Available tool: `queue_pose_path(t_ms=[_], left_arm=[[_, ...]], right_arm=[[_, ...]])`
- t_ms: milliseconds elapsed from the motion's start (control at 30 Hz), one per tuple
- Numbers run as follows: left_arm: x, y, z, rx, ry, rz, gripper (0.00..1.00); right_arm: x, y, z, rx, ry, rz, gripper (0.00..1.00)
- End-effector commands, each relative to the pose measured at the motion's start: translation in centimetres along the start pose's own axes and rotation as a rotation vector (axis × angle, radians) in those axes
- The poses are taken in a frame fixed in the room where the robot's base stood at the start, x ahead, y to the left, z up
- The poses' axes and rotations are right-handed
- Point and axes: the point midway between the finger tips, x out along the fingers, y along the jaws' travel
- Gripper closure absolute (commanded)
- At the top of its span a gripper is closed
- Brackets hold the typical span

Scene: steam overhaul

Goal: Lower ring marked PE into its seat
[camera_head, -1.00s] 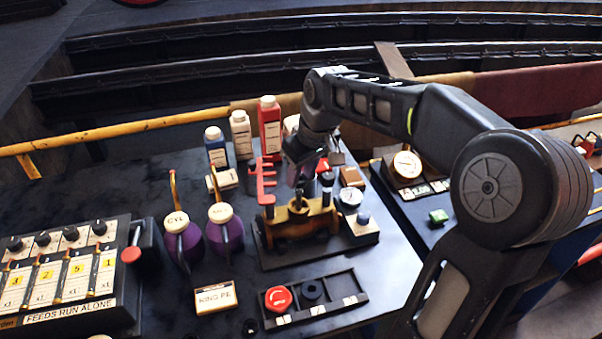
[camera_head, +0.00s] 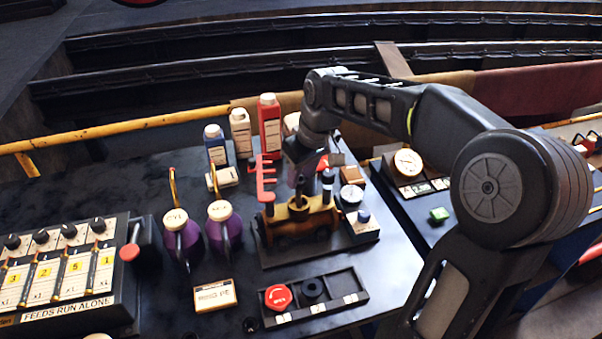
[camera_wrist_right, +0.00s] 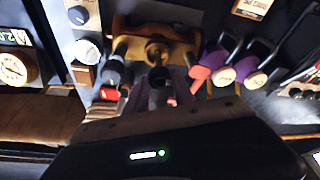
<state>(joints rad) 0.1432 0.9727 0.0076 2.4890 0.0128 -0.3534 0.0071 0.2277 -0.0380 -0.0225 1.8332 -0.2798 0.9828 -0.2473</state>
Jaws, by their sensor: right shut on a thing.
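My right gripper (camera_head: 299,185) hangs above the brass body (camera_head: 300,226) on its dark base. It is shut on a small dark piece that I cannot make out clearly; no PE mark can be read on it. In the right wrist view a dark round piece (camera_wrist_right: 159,78) shows between the gripper and the brass body (camera_wrist_right: 178,46), in line with a round brass opening (camera_wrist_right: 157,52). From these views I cannot tell whether the piece touches the seat. My left gripper is not in view.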

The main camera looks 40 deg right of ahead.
Motion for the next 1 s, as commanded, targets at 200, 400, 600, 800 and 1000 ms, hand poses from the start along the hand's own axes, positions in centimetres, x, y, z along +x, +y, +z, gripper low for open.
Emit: queue_pose_path(t_ms=[200, 400, 600, 800, 1000], left_arm=[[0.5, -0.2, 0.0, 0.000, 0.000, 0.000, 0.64], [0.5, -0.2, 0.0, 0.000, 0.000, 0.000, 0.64], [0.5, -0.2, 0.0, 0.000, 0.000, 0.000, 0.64], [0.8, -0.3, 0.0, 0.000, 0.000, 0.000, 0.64], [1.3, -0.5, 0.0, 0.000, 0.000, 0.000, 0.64]], right_arm=[[0.6, 0.0, 0.2, 0.000, 0.000, 0.000, 1.00], [0.6, 0.0, 0.2, 0.000, 0.000, 0.000, 1.00], [0.6, 0.0, 0.2, 0.000, 0.000, 0.000, 1.00], [1.0, 0.0, 0.3, 0.000, 0.000, 0.000, 1.00], [1.6, 0.0, 0.5, 0.000, 0.000, 0.000, 1.00]])
